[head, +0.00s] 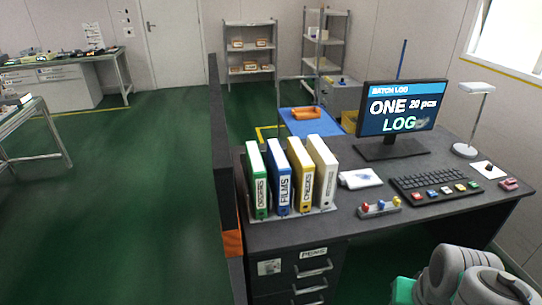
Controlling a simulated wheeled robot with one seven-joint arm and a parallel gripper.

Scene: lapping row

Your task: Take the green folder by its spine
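The green folder (257,182) stands upright on the dark desk, at the left end of a row of folders. Its spine, with a white label, faces me. A blue folder (279,180) stands just to its right, then a yellow folder (300,176) and a white folder (321,172). The row stands on a thin light base at the desk's left front corner. Part of my arm shows at the bottom right, well away from the folders. My gripper's fingers are not in view.
A dark partition (222,165) rises close to the left of the green folder. A monitor (400,110), keyboard (435,184), lamp (472,118) and a small block with coloured knobs (379,208) occupy the desk's right. Drawers (300,270) are below. Green floor is open at left.

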